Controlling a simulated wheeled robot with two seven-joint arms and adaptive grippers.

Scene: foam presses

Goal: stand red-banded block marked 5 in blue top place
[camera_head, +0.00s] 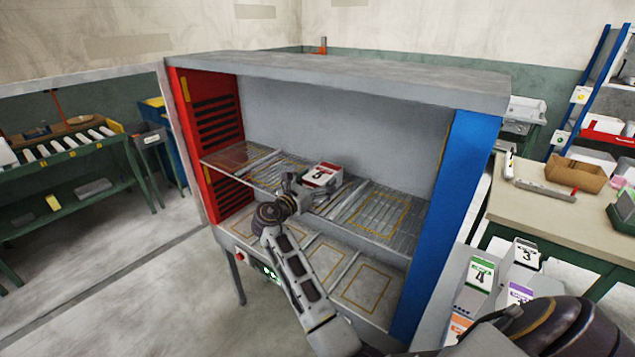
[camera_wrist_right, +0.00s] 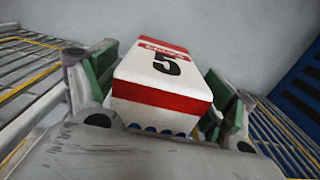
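The red-banded block marked 5 (camera_head: 322,175) is white with a red band and is in the middle of the press's upper level. In the right wrist view the block (camera_wrist_right: 160,80) shows its 5 between two green-padded fingers. My right gripper (camera_head: 305,187) appears shut on it, with the fingers at its two sides. I cannot tell whether its base touches the wire shelf. The yellow-outlined top place (camera_head: 382,213) beside the blue side wall (camera_head: 455,200) is empty. The left gripper is not in view.
The red side wall (camera_head: 212,135) bounds the press on the left, and its roof (camera_head: 340,75) lies above. The lower level (camera_head: 365,285) has empty yellow outlines. Blocks marked 4 (camera_head: 480,275) and 3 (camera_head: 525,253) stand outside at the right. A table (camera_head: 560,215) is behind them.

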